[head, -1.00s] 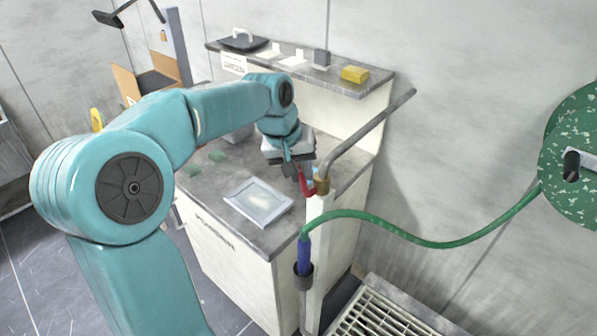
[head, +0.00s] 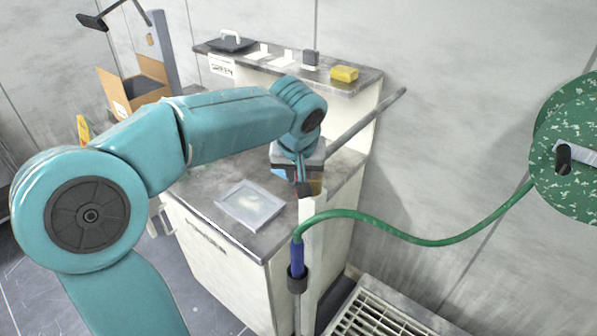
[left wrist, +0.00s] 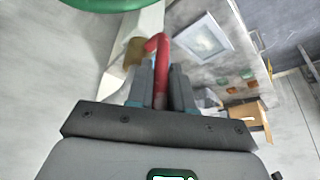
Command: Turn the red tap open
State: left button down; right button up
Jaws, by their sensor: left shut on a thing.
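The red tap handle (left wrist: 157,50) shows in the left wrist view, with its lower part between the two fingers of my left gripper (left wrist: 160,88). The gripper is shut on it. A brass fitting (left wrist: 132,52) is beside the handle on a white post. In the head view my left gripper (head: 304,188) is at the top of the white post (head: 312,235), and it hides the red handle and most of the brass fitting. A grey pipe (head: 365,118) slants up to the right behind it. My right gripper is not in view.
A green hose (head: 400,238) runs from the post to a green reel (head: 570,150) on the right. The counter (head: 205,195) holds a shallow tray (head: 228,217). A shelf above carries a yellow block (head: 344,73). A floor grate (head: 375,322) lies at the front.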

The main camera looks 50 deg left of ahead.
pick_arm(q)
jog(key=shift+f, duration=0.1)
jog(key=c, duration=1.1)
grip_release()
jog(key=shift+s+d, duration=0.1)
jog(key=shift+d+r, duration=0.1)
jog(key=shift+r, duration=0.3)
jog(key=v, duration=1.5)
jog(key=shift+s+r+p, duration=0.2)
jog(key=shift+r+p, duration=0.05)
jog(key=shift+p, duration=0.05)
jog(key=shift+d, duration=0.2)
